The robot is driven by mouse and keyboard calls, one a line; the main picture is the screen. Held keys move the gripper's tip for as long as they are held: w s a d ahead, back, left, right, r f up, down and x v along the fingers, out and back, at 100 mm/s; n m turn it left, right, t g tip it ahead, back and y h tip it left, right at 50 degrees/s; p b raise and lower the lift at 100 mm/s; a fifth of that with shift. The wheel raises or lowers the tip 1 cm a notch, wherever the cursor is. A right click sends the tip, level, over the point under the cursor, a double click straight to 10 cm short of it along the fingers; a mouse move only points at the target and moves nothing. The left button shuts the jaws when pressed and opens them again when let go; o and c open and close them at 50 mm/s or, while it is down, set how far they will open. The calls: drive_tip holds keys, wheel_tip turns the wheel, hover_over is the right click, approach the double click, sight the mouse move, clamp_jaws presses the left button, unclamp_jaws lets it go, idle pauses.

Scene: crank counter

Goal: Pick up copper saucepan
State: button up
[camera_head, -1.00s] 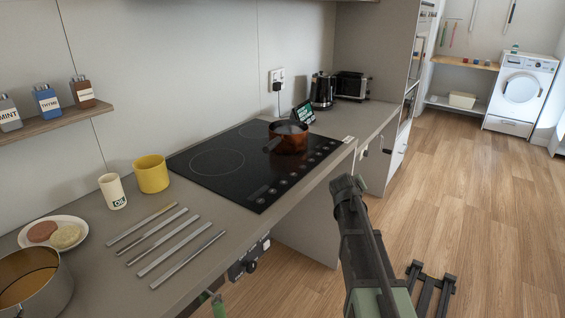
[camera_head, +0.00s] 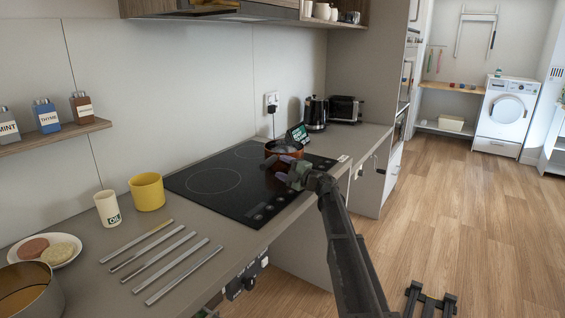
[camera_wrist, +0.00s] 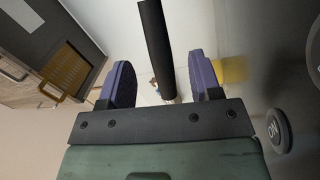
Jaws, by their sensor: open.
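The copper saucepan (camera_head: 282,147) stands at the back of the black hob. My gripper (camera_head: 284,174) is in front of the saucepan over the hob and hides part of it, including most of its handle. In the wrist view, my gripper (camera_wrist: 160,88) is open, with its two purple finger pads apart. A dark bar, which looks like the saucepan handle (camera_wrist: 156,45), reaches between the pads, with a gap on both sides. I cannot tell how deep it sits between them.
The hob (camera_head: 215,182) has control knobs along its right edge. A kettle (camera_head: 315,114), a toaster (camera_head: 346,109) and a small sign (camera_head: 299,133) stand behind. The right-hand floor is mostly clear.

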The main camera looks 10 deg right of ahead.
sight(274, 162)
drive_tip(key=p+x, duration=0.1)
drive_tip(key=x, duration=0.5)
drive_tip(key=shift+s+a+r, duration=0.1)
drive_tip(key=shift+s, duration=0.05)
clamp_jaws()
